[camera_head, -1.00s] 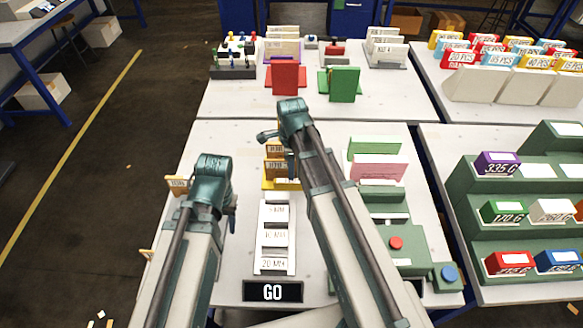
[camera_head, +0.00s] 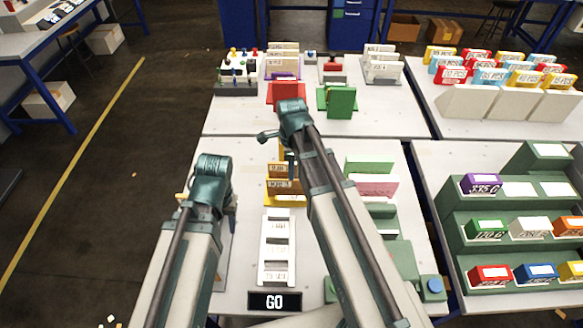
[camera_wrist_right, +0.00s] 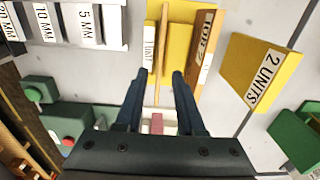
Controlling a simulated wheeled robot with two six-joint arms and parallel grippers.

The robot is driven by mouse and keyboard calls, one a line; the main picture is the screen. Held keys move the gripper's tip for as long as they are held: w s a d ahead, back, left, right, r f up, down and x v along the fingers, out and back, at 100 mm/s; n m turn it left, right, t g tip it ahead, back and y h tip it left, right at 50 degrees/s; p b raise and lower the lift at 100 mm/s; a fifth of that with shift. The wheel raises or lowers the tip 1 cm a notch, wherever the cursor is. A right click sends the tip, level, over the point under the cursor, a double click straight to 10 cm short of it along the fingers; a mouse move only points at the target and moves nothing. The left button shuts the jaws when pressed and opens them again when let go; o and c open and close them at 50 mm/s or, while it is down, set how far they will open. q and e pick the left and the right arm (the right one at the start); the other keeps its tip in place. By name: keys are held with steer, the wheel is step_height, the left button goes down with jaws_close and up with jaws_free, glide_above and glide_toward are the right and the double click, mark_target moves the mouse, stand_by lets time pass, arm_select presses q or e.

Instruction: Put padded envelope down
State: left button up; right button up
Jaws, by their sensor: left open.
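A yellow rack (camera_head: 285,199) holds tan-brown labelled pieces (camera_head: 279,187) near the middle of the near table; I cannot tell which is the padded envelope. In the right wrist view a thin tan sheet (camera_wrist_right: 160,45) stands edge-on over the yellow rack (camera_wrist_right: 188,35), beside a brown labelled piece (camera_wrist_right: 203,50). My right gripper (camera_wrist_right: 159,75) is open, with the sheet's edge between its fingers and a gap at each side. In the head view its arm reaches over the rack and partly hides it. My left gripper (camera_head: 229,203) hangs at the left table edge, its fingertips mostly hidden.
A white size holder (camera_head: 277,250) and a GO sign (camera_head: 275,301) stand before the rack. Pink and green panels (camera_head: 376,185) stand right of it. A yellow "2 UNITS" block (camera_wrist_right: 258,72) is right in the wrist view. Red (camera_head: 286,93) and green (camera_head: 341,102) panels stand farther back.

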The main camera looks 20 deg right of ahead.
step_height(320, 180, up, 3)
steer(key=shift+f+p, duration=0.1)
steer(key=shift+p, duration=0.8)
arm_select(q)
step_height(320, 180, up, 3)
steer(key=shift+f, duration=0.1)
arm_select(e)
steer(key=s+a+n, duration=0.5)
steer(key=s+n, duration=0.2)
steer(key=n, duration=0.5)
steer(key=s+a+n+h, duration=0.1)
steer(key=s+a+n, duration=0.4)
steer(key=n, duration=0.8)
steer(key=shift+s+a, duration=0.25)
steer(key=shift+s, duration=0.9)
